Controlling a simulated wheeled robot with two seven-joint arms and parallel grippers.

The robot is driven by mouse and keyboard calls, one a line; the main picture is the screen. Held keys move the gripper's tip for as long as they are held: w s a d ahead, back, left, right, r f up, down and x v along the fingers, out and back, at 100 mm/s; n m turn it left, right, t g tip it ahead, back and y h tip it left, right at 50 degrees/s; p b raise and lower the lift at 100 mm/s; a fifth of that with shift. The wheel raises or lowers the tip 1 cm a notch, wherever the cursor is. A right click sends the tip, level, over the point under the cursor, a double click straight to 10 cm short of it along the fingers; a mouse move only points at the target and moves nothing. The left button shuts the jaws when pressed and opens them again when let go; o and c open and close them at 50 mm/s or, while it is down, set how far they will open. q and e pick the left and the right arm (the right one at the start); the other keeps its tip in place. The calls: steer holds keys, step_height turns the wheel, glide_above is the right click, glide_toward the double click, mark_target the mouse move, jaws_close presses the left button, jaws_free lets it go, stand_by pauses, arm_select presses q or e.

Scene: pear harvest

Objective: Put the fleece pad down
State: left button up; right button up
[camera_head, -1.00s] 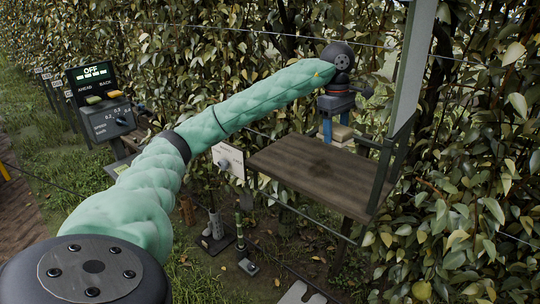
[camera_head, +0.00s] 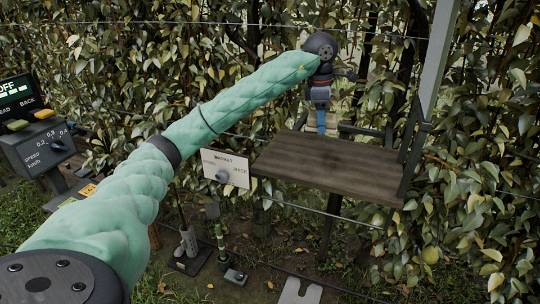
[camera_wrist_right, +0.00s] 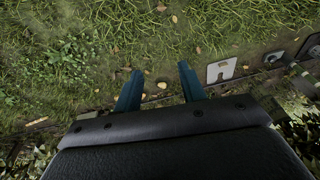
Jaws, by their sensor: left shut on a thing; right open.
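My left gripper (camera_head: 321,128) is at the far edge of the brown wooden board (camera_head: 325,168) in the head view, pointing down, its blue fingers partly hidden by the board. It is shut on a pale, cream-coloured thing that looks like the fleece pad (camera_head: 333,121); only a small part shows beside the fingers. I cannot tell whether the pad touches anything below it. My right gripper (camera_wrist_right: 158,86) is open and empty above the grass in the right wrist view.
A metal post (camera_head: 438,60) rises at the board's right end. A sign marked market and juice with a knob (camera_head: 223,176) is at its left. A speed control box (camera_head: 42,145) stands far left. Leafy hedge surrounds the board, with a pear (camera_head: 430,254) at lower right.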

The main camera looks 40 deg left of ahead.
arm_select(q)
steer(key=shift+s+a+n, duration=0.15)
steer(key=shift+a+n, duration=0.15)
steer(key=shift+a, duration=0.05)
steer(key=shift+n, duration=0.3)
steer(key=shift+d+n, duration=0.25)
steer(key=shift+n, duration=0.25)
steer(key=shift+a+f+n, duration=0.1)
steer(key=shift+a+n, duration=0.2)
steer(key=shift+a, duration=0.05)
steer(key=p, duration=0.5)
glide_above(280, 156)
steer(key=f, duration=0.6)
steer(key=shift+a+f, duration=0.2)
steer(key=shift+f, duration=0.2)
steer(key=shift+f+p, duration=0.75)
steer(key=shift+f, duration=1.35)
arm_select(e)
steer(key=s+d+f, duration=0.1)
steer(key=s+f, duration=0.1)
steer(key=f, duration=0.9)
steer(key=s+d+f, duration=0.2)
steer(key=s+f, duration=0.1)
steer(key=f, duration=0.8)
steer(key=shift+s+d, duration=0.2)
